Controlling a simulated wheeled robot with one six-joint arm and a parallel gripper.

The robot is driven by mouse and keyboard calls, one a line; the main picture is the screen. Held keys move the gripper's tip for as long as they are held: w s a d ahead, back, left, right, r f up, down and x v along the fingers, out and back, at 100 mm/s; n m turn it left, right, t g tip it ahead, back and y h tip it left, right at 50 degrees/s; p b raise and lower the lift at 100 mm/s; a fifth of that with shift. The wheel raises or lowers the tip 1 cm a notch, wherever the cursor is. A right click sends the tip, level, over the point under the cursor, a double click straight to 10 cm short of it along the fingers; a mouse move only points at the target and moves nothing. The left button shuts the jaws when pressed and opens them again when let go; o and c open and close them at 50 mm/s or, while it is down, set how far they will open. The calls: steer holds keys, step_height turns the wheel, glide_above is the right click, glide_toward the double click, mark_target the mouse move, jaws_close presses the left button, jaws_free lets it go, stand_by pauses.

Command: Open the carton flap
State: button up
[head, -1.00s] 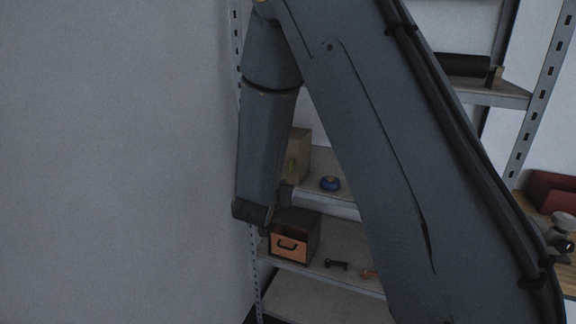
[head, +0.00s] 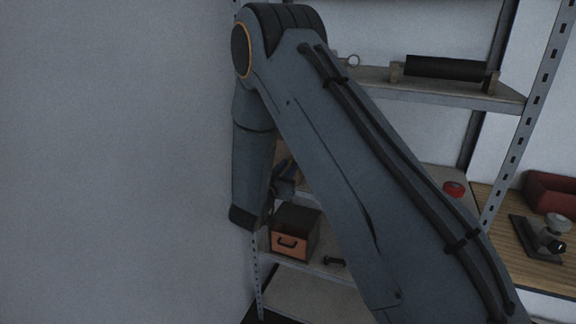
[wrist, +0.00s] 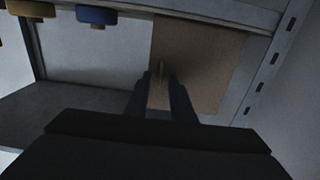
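The carton is a plain brown box on the middle shelf. In the wrist view its brown face (wrist: 212,62) fills the area ahead of my gripper (wrist: 163,78).
The metal shelf edge (wrist: 215,10) and perforated upright (wrist: 270,65) are close by. Below stands an orange-fronted drawer box (head: 292,243). A red roll (head: 453,189) lies farther right. A blank wall (head: 110,160) closes the left side.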

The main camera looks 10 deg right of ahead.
steer(key=shift+w+d, duration=0.2)
steer(key=shift+w, duration=0.05)
jaws_close()
steer(key=shift+a, duration=0.15)
stand_by(1.2)
